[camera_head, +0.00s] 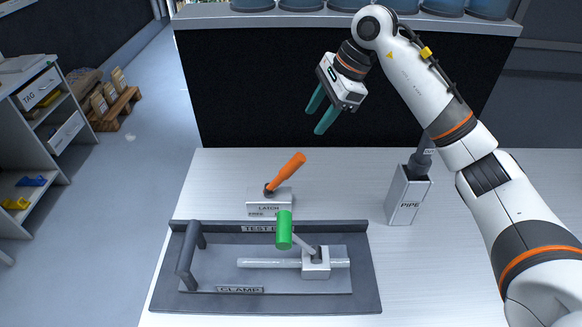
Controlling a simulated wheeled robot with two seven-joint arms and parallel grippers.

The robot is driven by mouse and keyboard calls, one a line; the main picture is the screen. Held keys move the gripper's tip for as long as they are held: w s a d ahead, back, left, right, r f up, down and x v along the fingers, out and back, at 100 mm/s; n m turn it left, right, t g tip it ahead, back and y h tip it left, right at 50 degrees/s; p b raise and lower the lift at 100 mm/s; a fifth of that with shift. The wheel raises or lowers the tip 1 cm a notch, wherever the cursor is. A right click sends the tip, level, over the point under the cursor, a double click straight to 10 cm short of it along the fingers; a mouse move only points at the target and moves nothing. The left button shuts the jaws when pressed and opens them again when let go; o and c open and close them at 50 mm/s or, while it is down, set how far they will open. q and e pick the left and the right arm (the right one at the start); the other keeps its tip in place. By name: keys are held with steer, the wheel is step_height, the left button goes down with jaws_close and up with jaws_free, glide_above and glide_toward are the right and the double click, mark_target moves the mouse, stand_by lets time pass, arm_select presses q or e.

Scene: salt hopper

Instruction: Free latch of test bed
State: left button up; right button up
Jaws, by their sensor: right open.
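The test bed (361,279) is a dark grey tray on the white table, with a raised back edge marked TEST. Behind it stands a light block marked LATCH (258,198), with a second label reading FREE at its lower left. An orange lever (287,172) rises from the block, tilted up to the right. On the bed, a green-handled lever (284,230) joins a grey block on a rod, near a CLAMP label (239,290). My right gripper (318,119) hangs above and behind the orange lever, open and empty, touching nothing. My left gripper is out of view.
A grey box marked PIPE (408,196) stands right of the bed with a dark piece in its top. A grey handle (186,254) rises at the bed's left. Blue containers (300,5) line the back counter. Shelves (42,130) stand far left. The table's left front is clear.

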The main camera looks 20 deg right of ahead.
steer(key=b, duration=0.4)
glide_toward(294, 166)
steer(key=d, duration=0.1)
steer(key=p+x, duration=0.1)
steer(key=x, duration=0.2)
steer(key=p+x, duration=0.1)
steer(key=x, duration=0.3)
steer(key=w+p+x, duration=0.1)
steer(key=x, duration=0.2)
steer(key=shift+a, duration=0.1)
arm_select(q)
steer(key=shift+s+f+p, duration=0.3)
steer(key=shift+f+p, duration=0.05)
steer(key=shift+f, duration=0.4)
arm_select(e)
steer(key=shift+w+a+f, duration=0.2)
steer(key=shift+f, duration=0.5)
jaws_close()
